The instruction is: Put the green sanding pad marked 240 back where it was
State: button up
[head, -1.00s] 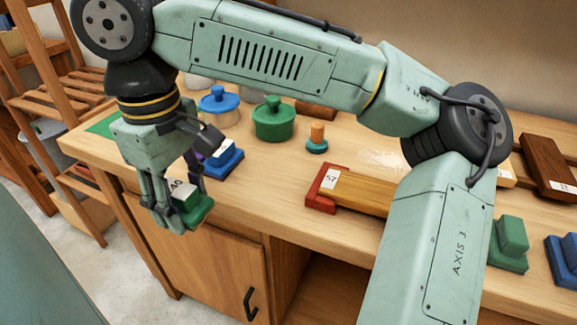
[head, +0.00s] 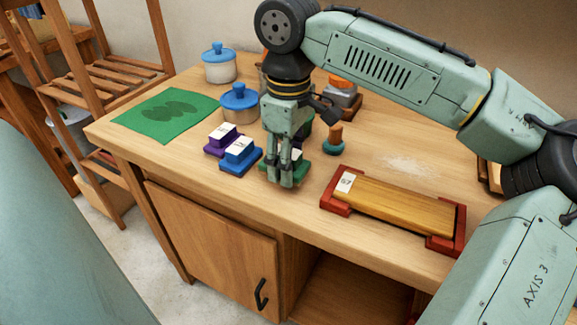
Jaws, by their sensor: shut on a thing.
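My gripper (head: 284,182) is shut on the green sanding pad (head: 298,172) in the head view. Its fingers cover most of the pad, and the pad's label is hidden. The pad is low over the table or on it, just right of the blue pad (head: 240,158); I cannot tell whether it touches the wood. The purple pad (head: 222,140) sits behind and left of the blue one. Both have white labels too small to read.
A red-ended tray (head: 335,203) with a wooden block marked 57 lies to the right. A small orange-topped knob (head: 334,140) stands behind the gripper. Blue-lidded pots (head: 238,104) and a green cloth (head: 150,120) are at the left. The table's front edge is close.

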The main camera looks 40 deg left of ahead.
jog(key=shift+f, duration=1.2)
jog(key=shift+f, duration=0.1)
jog(key=shift+f, duration=0.1)
jog(key=o, duration=1.1)
notch_tip(320, 180, up, 12)
jog(key=shift+r, duration=0.2)
